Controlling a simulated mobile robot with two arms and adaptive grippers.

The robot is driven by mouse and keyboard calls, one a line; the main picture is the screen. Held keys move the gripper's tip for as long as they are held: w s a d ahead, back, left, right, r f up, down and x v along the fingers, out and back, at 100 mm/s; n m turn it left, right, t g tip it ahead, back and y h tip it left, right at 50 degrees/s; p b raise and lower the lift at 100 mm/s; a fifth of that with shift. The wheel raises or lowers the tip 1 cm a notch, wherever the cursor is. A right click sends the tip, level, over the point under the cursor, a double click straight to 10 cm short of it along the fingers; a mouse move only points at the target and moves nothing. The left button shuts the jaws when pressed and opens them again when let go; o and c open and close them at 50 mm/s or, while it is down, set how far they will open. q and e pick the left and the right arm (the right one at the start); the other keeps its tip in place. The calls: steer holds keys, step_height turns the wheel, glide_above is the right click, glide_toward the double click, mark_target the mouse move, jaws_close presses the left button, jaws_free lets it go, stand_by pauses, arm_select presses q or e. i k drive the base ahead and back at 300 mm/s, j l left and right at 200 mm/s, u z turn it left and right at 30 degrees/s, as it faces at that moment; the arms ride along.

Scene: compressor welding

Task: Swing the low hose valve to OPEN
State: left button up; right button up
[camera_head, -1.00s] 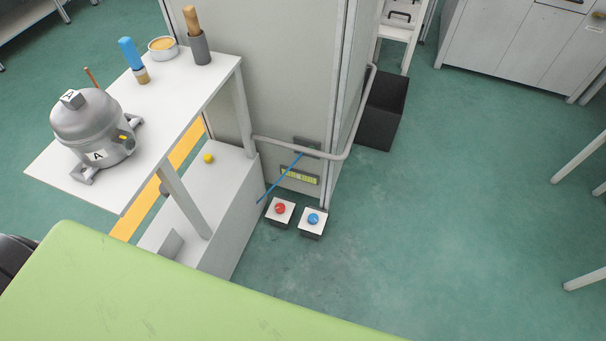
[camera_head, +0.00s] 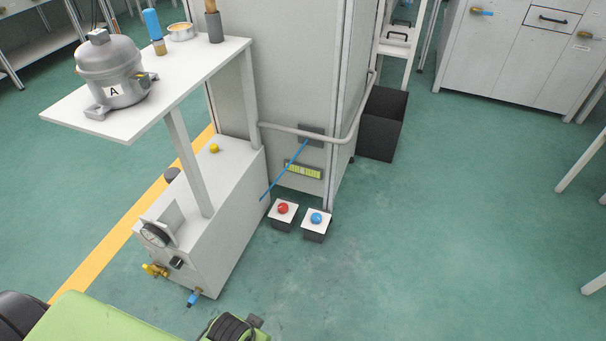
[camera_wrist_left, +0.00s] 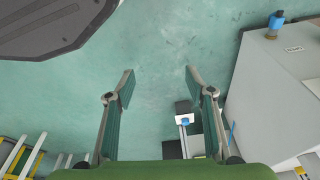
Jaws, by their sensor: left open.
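A small blue-handled valve (camera_head: 193,297) sticks out low on the front of the white cabinet (camera_head: 225,225). In the left wrist view a blue valve (camera_wrist_left: 277,20) is at the top right, on the cabinet beside a small label (camera_wrist_left: 294,49). I cannot read its setting. A yellow-handled brass valve (camera_head: 155,270) is on the cabinet's front, left of the blue one. My left gripper (camera_wrist_left: 160,78) is open and empty over floor, its fingers apart and clear of the blue valve. My right gripper is not in view.
A round gauge (camera_head: 155,235) sits above the valves. A shelf (camera_head: 70,112) with a compressor (camera_head: 110,72) overhangs the cabinet. Red (camera_head: 283,208) and blue (camera_head: 316,218) button boxes stand on the floor beside it. The floor (camera_head: 430,250) to the right is clear.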

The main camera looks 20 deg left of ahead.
mark_target(146, 267)
steer(key=j+u, duration=0.15)
steer(key=u, duration=0.35)
steer(key=i+j+u, duration=0.1)
steer(key=u, duration=0.35)
steer(key=j+u, duration=0.15)
steer(key=u, duration=0.35)
steer(key=i+u, duration=0.15)
steer(key=u, duration=0.3)
steer(key=i, duration=0.1)
steer(key=j+u, duration=0.05)
